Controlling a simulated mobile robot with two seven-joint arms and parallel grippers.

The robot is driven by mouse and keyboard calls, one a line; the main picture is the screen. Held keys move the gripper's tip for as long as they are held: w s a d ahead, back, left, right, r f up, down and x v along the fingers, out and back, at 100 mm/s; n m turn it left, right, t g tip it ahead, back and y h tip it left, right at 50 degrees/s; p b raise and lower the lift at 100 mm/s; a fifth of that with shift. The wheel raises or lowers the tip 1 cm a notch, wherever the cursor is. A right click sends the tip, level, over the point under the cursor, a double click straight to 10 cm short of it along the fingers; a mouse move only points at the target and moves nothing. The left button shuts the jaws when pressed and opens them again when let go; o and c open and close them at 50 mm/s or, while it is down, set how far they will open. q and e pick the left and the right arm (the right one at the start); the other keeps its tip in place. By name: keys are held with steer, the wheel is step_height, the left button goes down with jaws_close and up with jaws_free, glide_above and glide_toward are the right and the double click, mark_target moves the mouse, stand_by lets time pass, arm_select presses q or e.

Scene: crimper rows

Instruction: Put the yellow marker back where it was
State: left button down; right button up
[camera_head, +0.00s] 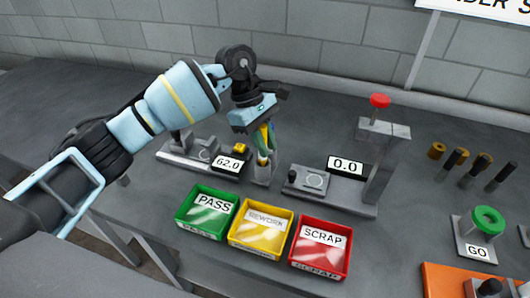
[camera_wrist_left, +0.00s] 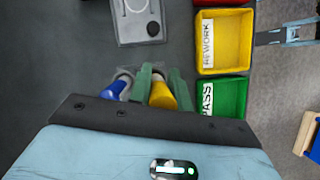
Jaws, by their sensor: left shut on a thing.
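My left gripper (camera_head: 263,150) points down over a small grey holder (camera_head: 262,174) at the middle of the bench. In the left wrist view its two green fingers (camera_wrist_left: 160,88) are shut on the yellow marker (camera_wrist_left: 162,97), one on each side. The yellow marker also shows in the head view (camera_head: 262,141), partly hidden by the fingers. Its lower end is at the holder; I cannot tell how deep it sits. A blue marker (camera_wrist_left: 118,87) stands beside it, just outside one finger. My right gripper is not in view.
Green PASS (camera_head: 207,212), yellow REWORK (camera_head: 261,228) and red SCRAP (camera_head: 320,248) trays line the front edge. A gauge reading 0.0 (camera_head: 346,166) stands right of the holder; one reading 62.0 (camera_head: 228,164) stands left. Several pegs and a GO gauge (camera_head: 477,252) are at right.

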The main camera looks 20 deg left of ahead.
arm_select(q)
step_height(320, 180, down, 4)
steer(key=shift+r, duration=0.25)
steer(key=shift+f, duration=0.2)
steer(key=c, duration=1.3)
jaws_free()
